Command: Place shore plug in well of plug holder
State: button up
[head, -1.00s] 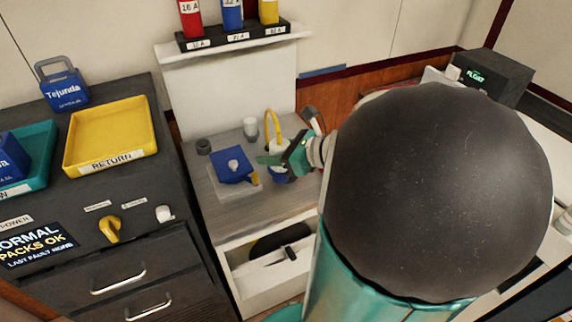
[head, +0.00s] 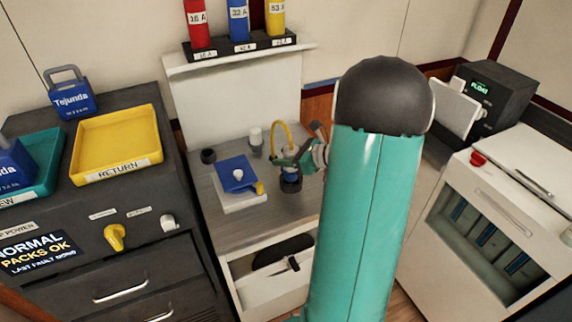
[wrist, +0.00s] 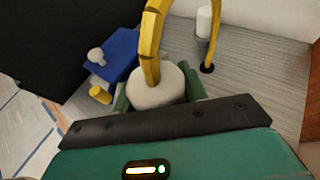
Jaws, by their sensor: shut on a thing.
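The shore plug has a white rounded body (wrist: 157,86) with a thick yellow cable (wrist: 152,38) arching from its top. My gripper (head: 288,160) is shut around the white body, with a green finger on each side in the wrist view. A small dark cup (head: 208,156), possibly the plug holder, stands at the counter's back left, apart from the plug.
A blue box (head: 236,172) with a pale knob and yellow latch sits on a white base left of my gripper. A white cylinder (head: 255,138) stands behind. The yellow cable enters a counter hole (wrist: 207,68). A yellow return tray (head: 117,172) lies on the left cabinet.

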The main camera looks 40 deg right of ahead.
jog(key=shift+w+d+f, duration=0.1)
jog(key=shift+f, duration=1.55)
jog(key=shift+f, duration=0.15)
jog(key=o, duration=1.3)
jog(key=shift+c, duration=0.2)
